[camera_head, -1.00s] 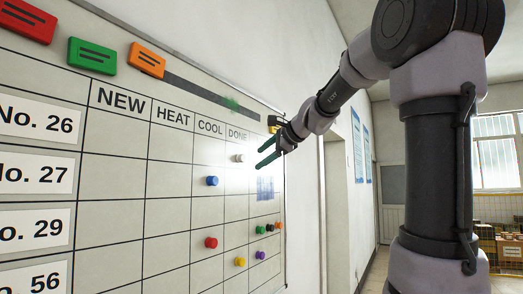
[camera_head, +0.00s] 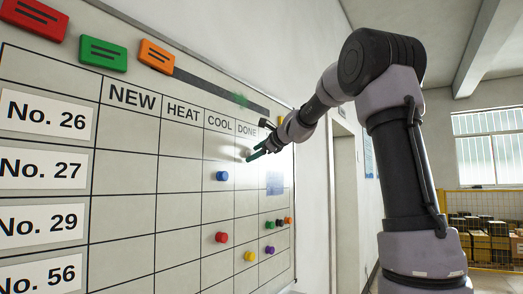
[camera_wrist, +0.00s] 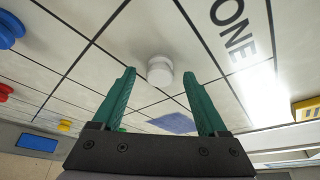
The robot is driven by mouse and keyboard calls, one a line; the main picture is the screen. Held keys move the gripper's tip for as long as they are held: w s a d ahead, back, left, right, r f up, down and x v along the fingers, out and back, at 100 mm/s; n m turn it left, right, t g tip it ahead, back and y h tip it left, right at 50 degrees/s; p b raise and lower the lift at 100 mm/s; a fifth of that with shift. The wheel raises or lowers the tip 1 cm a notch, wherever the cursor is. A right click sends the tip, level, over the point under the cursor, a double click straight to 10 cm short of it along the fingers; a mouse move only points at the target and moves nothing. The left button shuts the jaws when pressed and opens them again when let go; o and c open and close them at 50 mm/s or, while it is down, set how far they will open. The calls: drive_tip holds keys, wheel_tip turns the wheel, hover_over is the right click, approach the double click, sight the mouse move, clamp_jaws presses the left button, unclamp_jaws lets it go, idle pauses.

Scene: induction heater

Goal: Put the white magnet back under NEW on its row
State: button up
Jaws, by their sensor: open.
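The white magnet (camera_head: 248,153) is on the board under DONE, apparently in the No. 26 row; my fingers partly cover it in the head view. In the wrist view the white magnet (camera_wrist: 160,68) shows as a round knob just beyond and between my green fingertips. My gripper (camera_wrist: 157,76) is open, with a finger on each side of the magnet's line; I cannot tell whether either touches it. In the head view my gripper (camera_head: 254,156) is close to the board. The NEW column heading (camera_head: 132,97) is at left, and the No. 26 cell below it (camera_head: 128,130) is empty.
A blue magnet (camera_head: 222,176) is under COOL in the No. 27 row. A red magnet (camera_head: 221,237) and several other small magnets sit lower. Red, green (camera_head: 98,54) and orange blocks line the board's top edge. The board under NEW and HEAT is bare.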

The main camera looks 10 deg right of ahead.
drive_tip(key=shift+w+a, duration=0.15)
drive_tip(key=shift+w, duration=0.1)
clamp_jaws()
drive_tip(key=s+d, duration=0.4)
drive_tip(key=s, duration=0.1)
drive_tip(key=shift+d, duration=0.4)
idle(0.7)
drive_tip(key=shift+s+f, duration=0.1)
drive_tip(key=shift+s, duration=0.05)
